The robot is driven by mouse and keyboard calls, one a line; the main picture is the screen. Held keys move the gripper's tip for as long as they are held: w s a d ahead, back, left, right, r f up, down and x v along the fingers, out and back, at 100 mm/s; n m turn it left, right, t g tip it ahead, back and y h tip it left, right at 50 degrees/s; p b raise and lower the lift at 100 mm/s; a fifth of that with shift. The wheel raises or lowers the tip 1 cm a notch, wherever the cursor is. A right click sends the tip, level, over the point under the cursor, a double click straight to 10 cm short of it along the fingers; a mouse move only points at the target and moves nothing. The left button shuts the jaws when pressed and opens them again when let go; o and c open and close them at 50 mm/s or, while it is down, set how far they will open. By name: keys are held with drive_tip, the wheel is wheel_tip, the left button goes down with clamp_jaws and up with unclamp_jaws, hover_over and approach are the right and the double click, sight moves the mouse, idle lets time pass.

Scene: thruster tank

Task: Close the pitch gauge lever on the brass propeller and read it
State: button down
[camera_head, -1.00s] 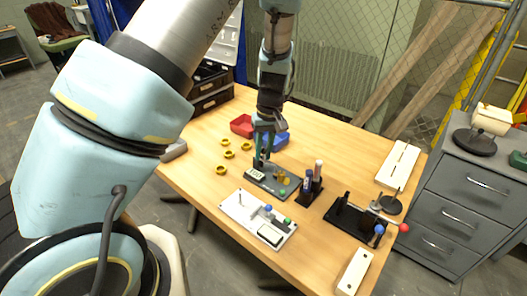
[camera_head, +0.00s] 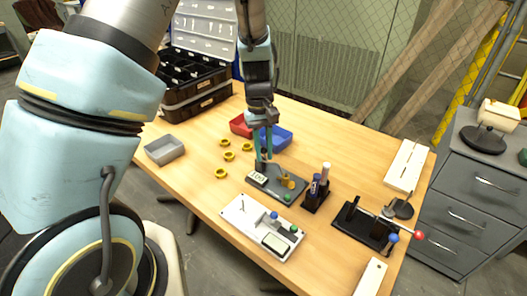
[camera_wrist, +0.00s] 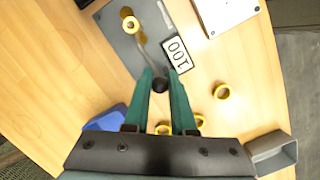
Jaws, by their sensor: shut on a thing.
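The pitch gauge is a dark grey plate (camera_head: 297,181) on the table, with the small brass propeller (camera_head: 288,184) on it. The gauge lever, a thin rod with a black knob (camera_wrist: 160,86), runs over the plate towards the brass part. My gripper (camera_head: 263,158) is over the plate's left end, shut on the lever knob, which shows between its green fingertips in the wrist view (camera_wrist: 161,78).
Several yellow rings (camera_head: 221,174) lie left of the gauge. Red (camera_head: 239,126) and blue (camera_head: 277,138) bins stand behind, a grey bin (camera_head: 165,150) at left. A white board (camera_head: 238,212) with knobs is in front; a marker holder (camera_head: 316,196) and black fixture (camera_head: 352,228) are at right.

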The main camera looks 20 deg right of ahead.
drive_tip(key=shift+w+a+g+h+b, duration=0.2)
drive_tip(key=shift+w+g+h+b, duration=0.15)
drive_tip(key=shift+g, duration=0.45)
drive_tip(key=c, duration=0.7)
unclamp_jaws()
drive_tip(key=shift+r, duration=0.1)
drive_tip(key=shift+c, duration=0.2)
drive_tip(key=b+v, duration=0.1)
drive_tip(key=v, duration=0.9)
drive_tip(key=shift+r+b, duration=0.4)
